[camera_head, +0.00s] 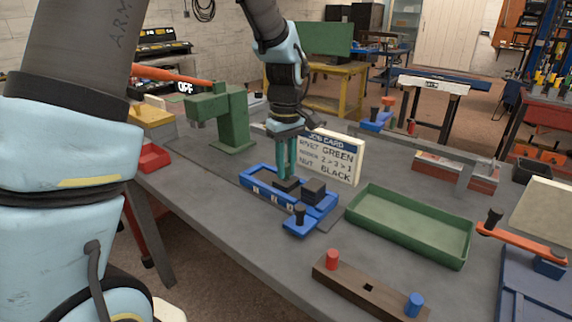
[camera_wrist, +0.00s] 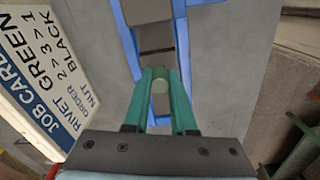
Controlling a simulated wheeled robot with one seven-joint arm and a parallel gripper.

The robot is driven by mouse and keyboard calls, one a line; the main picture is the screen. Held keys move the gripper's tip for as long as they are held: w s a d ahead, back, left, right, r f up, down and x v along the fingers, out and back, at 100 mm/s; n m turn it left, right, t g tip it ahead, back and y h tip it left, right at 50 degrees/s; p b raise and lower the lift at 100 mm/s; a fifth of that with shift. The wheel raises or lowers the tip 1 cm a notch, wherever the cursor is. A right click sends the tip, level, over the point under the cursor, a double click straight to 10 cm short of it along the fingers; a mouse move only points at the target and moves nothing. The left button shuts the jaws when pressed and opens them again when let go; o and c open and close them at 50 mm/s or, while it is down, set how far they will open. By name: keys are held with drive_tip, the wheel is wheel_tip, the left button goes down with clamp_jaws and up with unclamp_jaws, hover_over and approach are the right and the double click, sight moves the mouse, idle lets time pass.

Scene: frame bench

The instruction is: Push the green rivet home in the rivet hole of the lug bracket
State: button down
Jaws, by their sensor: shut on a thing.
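My gripper (camera_head: 288,176) points down over the blue fixture (camera_head: 262,193) on the bench. Dark grey blocks sit in the fixture; the one under the fingers (camera_head: 287,185) appears to be the lug bracket. A taller dark block (camera_head: 314,189) stands to its right. The fingers hide the rivet hole and the rivet's lower end, so I cannot tell how deep the rivet sits.
A job card (camera_head: 328,157) stands behind the fixture. A green tray (camera_head: 410,240) lies to the right. A brown rack (camera_head: 352,283) in front holds a red rivet (camera_head: 332,259) and a blue rivet (camera_head: 414,304), with an empty hole between. A green press (camera_head: 232,120) stands at left.

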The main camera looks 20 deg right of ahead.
sight(286, 164)
drive_tip(key=shift+f, duration=0.45)
drive_tip(key=c, duration=0.7)
unclamp_jaws()
drive_tip(key=shift+o, duration=0.2)
wheel_tip(286, 164, up, 11)
drive_tip(key=shift+f+b, duration=0.1)
drive_tip(key=shift+b, duration=0.9)
drive_tip(key=w+a+f+m, duration=0.1)
drive_tip(key=a+f, duration=0.1)
drive_tip(key=a, duration=0.5)
drive_tip(key=w+a+f, duration=0.1)
drive_tip(key=a+f, duration=0.2)
drive_tip(key=a, duration=0.4)
drive_tip(key=s+a+f+m, duration=0.1)
drive_tip(key=s+a+f, duration=0.2)
drive_tip(key=a, duration=0.5)
drive_tip(key=s+a+f+m+t, duration=0.1)
drive_tip(key=s+a+f+m, duration=0.1)
drive_tip(key=a, duration=0.6)
drive_tip(key=shift+s+f+t, duration=0.3)
drive_tip(key=shift+s+f, duration=0.2)
drive_tip(key=shift+f, duration=0.1)
